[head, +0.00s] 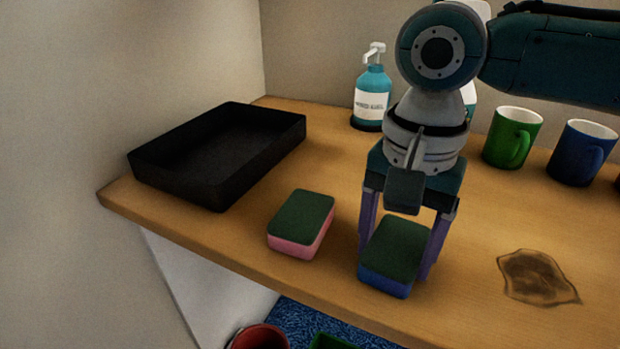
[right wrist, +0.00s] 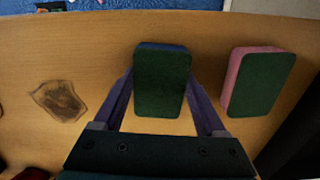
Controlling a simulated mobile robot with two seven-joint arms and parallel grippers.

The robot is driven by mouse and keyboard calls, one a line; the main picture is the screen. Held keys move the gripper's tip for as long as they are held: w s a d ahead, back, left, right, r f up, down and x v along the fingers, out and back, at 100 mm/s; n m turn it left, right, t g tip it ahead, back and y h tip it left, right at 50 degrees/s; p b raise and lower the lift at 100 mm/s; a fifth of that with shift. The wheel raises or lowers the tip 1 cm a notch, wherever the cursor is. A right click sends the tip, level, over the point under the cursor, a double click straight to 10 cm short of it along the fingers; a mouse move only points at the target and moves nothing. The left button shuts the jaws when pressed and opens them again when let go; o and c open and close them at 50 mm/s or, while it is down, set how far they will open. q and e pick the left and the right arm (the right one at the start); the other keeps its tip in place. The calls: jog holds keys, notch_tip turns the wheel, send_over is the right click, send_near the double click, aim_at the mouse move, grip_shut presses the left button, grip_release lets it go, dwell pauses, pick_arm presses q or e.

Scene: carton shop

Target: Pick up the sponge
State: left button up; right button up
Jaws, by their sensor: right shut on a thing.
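A blue sponge with a dark green top (head: 391,258) sits near the front edge of the wooden shelf, between the fingers of my right gripper (head: 402,248). The right gripper points down and is shut on this sponge, one finger on each side. In the right wrist view the same blue sponge (right wrist: 162,82) lies between the two purple fingers (right wrist: 160,98). A pink sponge with a dark green top (head: 301,224) lies to the left, apart from the gripper. It also shows in the right wrist view (right wrist: 259,82). My left gripper is out of view.
A black tray (head: 250,170) stands at the left of the shelf (head: 460,318). A dark stain (head: 538,278) lies to the right. A teal pump bottle (head: 372,95), a green mug (head: 512,137) and a blue mug (head: 581,152) stand behind.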

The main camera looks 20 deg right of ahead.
jog(key=c, duration=0.5)
jog(key=shift+r, duration=0.1)
